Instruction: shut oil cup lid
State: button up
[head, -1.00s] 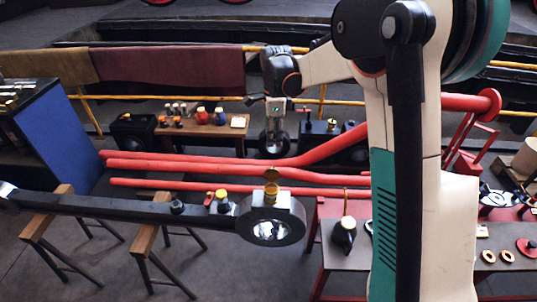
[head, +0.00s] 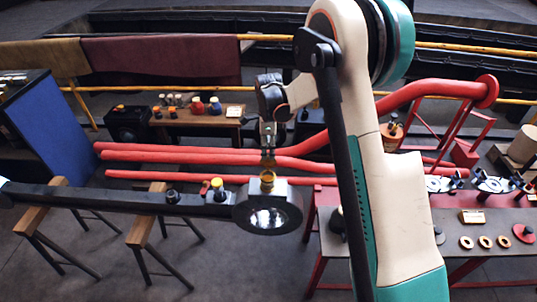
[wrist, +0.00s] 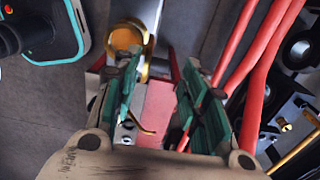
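The brass oil cup (head: 267,182) stands on the round end of the long dark rod (head: 120,200) in the head view. My gripper (head: 268,158) points down just above the cup, and its fingers partly hide the lid there. In the wrist view the gold cup (wrist: 128,40) lies at the upper left, beyond the tip of the left finger. My gripper (wrist: 163,68) shows a clear gap between its two green-sided fingers and holds nothing. I cannot tell the lid's exact angle or whether a finger touches it.
Two wooden trestles (head: 150,214) carry the rod. A small yellow-topped fitting (head: 217,184) stands on the rod left of the cup. Long red pipes (head: 190,157) run behind it. A bench (head: 455,218) with rings and parts stands to the right.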

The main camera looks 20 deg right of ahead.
jog(key=shift+f, duration=1)
jog(key=c, duration=0.9)
